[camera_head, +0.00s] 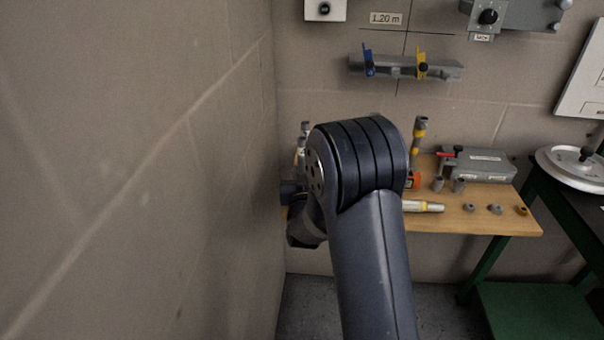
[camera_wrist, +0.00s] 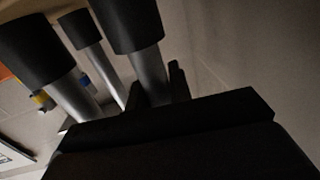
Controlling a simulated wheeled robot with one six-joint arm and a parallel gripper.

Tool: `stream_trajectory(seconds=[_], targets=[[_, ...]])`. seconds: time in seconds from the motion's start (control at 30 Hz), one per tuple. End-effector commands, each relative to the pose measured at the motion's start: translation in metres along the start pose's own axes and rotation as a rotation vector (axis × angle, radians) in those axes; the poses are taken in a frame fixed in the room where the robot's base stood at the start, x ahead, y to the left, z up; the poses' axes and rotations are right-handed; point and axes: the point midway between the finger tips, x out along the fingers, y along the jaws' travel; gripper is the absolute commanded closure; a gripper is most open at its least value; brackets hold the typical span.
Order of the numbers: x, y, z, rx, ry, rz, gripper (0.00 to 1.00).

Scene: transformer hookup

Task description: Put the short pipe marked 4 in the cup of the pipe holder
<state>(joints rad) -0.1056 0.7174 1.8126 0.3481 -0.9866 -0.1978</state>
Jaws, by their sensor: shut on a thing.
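In the wrist view my gripper (camera_wrist: 156,88) is shut on a grey pipe (camera_wrist: 151,68) with a wide dark end. Two more grey pipes with dark ends, one nearer (camera_wrist: 72,97) and one farther (camera_wrist: 104,72), stand beside it, apart from my fingers. No number can be read on any of them. In the head view my arm hides most of my gripper and the thing it holds. A slim upright grey piece (camera_head: 303,140) shows just left of my arm. I cannot tell which thing is the pipe holder or where its cup is.
The wooden bench (camera_head: 470,224) carries a grey box (camera_head: 482,164), two short grey pieces, a lying yellow-banded tube (camera_head: 422,206) and several small fittings. A yellow-and-grey upright (camera_head: 417,137) stands right of my arm. The bare wall (camera_head: 150,170) is close on the left. A rail with clamps (camera_head: 398,66) hangs above.

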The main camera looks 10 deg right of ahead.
Motion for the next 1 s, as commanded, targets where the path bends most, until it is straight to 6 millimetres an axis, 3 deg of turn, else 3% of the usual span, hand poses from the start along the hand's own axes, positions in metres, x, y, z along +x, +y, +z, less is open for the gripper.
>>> stream_trajectory(seconds=[0.23, 0.27, 0.5, 0.87, 1.0], targets=[[0.0, 0.0, 0.003, 0.001, 0.002, 0.0, 1.0], [0.0, 0.0, 0.002, 0.001, 0.001, 0.0, 0.78], [0.0, 0.0, 0.002, 0.0, 0.0, 0.0, 0.59], [0.0, 0.0, -0.003, 0.0, 0.0, 0.0, 0.58], [-0.019, 0.0, 0.0, 0.001, -0.001, 0.0, 0.58]])
